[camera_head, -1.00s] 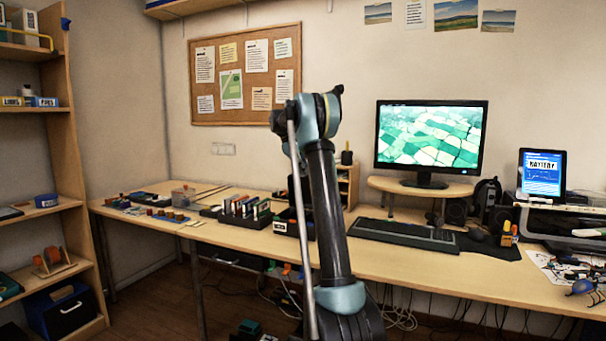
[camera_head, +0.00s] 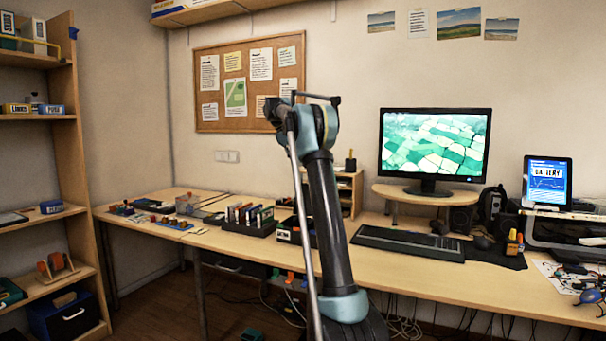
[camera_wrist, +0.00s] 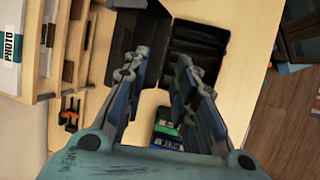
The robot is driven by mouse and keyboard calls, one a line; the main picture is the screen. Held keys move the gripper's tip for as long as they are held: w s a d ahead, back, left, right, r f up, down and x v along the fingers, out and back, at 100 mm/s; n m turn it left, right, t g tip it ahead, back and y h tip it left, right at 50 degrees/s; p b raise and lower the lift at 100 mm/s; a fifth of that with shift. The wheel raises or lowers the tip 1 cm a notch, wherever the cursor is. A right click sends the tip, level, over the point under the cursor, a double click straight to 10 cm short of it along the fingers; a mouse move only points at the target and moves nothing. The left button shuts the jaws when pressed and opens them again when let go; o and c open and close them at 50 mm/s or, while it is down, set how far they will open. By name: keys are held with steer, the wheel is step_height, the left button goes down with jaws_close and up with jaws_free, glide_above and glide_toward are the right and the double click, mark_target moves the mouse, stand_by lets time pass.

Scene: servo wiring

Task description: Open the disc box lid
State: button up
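My gripper (camera_wrist: 165,62) is open, with its two fingers apart and nothing between them, over the desk in the wrist view. Beyond the fingertips, a black open-topped box (camera_wrist: 197,50) lies beside a flat black panel (camera_wrist: 137,35); I cannot tell for certain whether the panel is its lid. Neither is touched by the fingers as far as I see. In the head view, a small black box with a label (camera_head: 288,236) stands on the desk, partly behind my arm, beside a rack of upright cases (camera_head: 248,218). My gripper is hidden there.
Green and blue labelled cases (camera_wrist: 168,138) lie below the fingers in the wrist view. Wooden shelving (camera_wrist: 75,50) stands at the left there. In the head view, the keyboard (camera_head: 408,243) and monitor (camera_head: 434,146) are right of my arm. The desk front is bare.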

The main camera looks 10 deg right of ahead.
steer(key=shift+v, duration=1.5)
